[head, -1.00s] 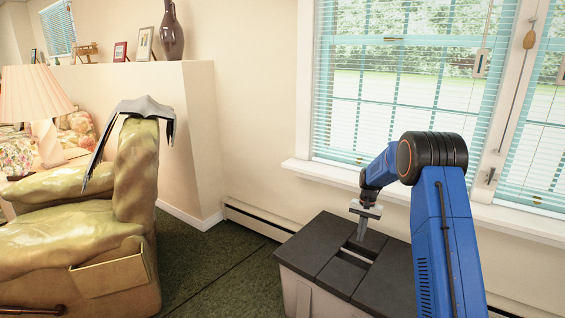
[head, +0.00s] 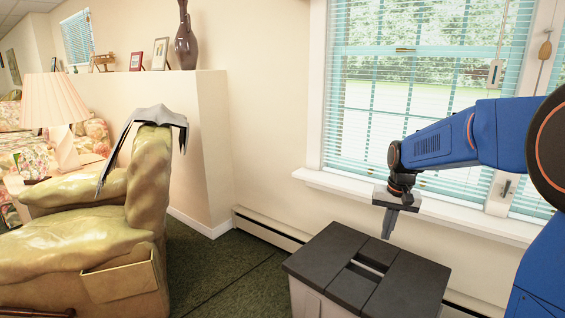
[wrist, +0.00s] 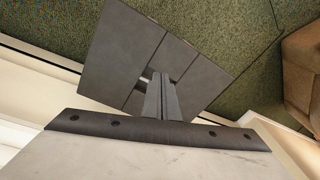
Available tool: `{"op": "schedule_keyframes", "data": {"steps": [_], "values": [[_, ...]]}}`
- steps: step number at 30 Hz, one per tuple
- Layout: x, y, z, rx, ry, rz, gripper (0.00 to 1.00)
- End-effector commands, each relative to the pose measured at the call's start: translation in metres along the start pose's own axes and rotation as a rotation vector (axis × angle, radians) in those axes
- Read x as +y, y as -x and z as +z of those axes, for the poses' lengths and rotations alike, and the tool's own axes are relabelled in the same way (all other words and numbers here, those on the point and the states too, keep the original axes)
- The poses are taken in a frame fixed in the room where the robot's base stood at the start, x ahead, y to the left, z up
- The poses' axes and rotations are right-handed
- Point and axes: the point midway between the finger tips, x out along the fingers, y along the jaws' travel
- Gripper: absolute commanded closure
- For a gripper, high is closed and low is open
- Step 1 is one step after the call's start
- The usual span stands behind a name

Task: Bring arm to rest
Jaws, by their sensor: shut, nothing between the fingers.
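My gripper (head: 390,222) hangs from my blue arm, pointing down, above the back right part of a dark-topped bin (head: 325,257). Its fingers are together with nothing between them. In the wrist view my gripper's fingers (wrist: 160,98) show as a closed pair in front of the bin's dark lid (wrist: 120,50). The fingers hide part of the lid's opening there. In the head view the slot in the lid is open to sight, and my gripper is apart from the lid.
A window with teal blinds (head: 400,100) and a white sill (head: 430,205) stand close behind my arm. A yellow-green armchair (head: 70,235) with a dark-edged item (head: 155,113) draped over its back is at left. Green carpet (head: 215,270) lies clear between chair and bin.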

Motion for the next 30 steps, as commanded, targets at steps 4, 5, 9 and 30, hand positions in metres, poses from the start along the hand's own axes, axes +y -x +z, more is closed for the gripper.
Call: {"op": "schedule_keyframes", "data": {"steps": [4, 5, 9, 30], "values": [[0.005, 0.025, 0.04, 0.038, 0.038, -0.005, 1.0], [0.007, 0.029, 0.048, 0.045, 0.045, -0.006, 1.0], [0.012, 0.045, 0.084, 0.077, 0.081, -0.009, 1.0], [0.053, 0.068, 0.264, 0.24, 0.253, -0.019, 1.0]]}}
